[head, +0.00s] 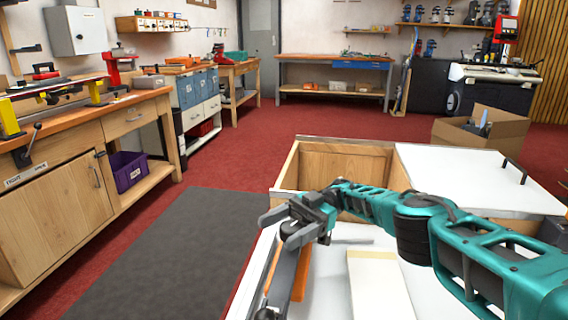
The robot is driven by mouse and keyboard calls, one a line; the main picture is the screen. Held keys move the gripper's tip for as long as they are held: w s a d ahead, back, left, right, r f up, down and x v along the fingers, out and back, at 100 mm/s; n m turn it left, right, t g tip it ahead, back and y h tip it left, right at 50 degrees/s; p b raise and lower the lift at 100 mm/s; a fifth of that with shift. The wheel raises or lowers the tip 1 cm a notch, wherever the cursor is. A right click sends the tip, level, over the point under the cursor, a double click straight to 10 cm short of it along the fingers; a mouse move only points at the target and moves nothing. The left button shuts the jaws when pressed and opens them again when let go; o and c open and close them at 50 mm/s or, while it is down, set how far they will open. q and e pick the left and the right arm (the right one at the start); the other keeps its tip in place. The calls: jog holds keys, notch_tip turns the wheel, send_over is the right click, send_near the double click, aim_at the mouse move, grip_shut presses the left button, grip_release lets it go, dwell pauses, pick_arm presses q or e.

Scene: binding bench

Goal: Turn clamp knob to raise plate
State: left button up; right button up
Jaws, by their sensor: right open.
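My right gripper (282,226) reaches in from the right over the near white-topped bench. Its two grey fingers point left and are apart. A small dark round part shows between or just behind the fingers; I cannot tell whether it is the clamp knob or whether they touch it. A long grey bar (282,277) with an orange strip (302,272) beside it runs from below the fingers toward the picture's bottom edge. I cannot clearly make out a clamp plate. My left gripper is not in view.
A white block with a cream top (371,262) lies on the near bench. Behind are an open wooden compartment (341,165) and a white lid with a handle (465,172). A cardboard box (486,130) stands at right. A grey mat (165,255) leaves clear floor at left.

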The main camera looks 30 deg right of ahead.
aim_at(284, 231)
pick_arm(q)
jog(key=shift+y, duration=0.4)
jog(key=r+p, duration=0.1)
jog(key=p, duration=0.1)
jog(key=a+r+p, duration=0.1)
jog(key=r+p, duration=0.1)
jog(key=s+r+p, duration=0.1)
jog(key=p, duration=0.2)
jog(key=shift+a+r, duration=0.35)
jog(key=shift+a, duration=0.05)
pick_arm(e)
notch_tip(284, 231, up, 18)
jog(key=shift+a, duration=0.1)
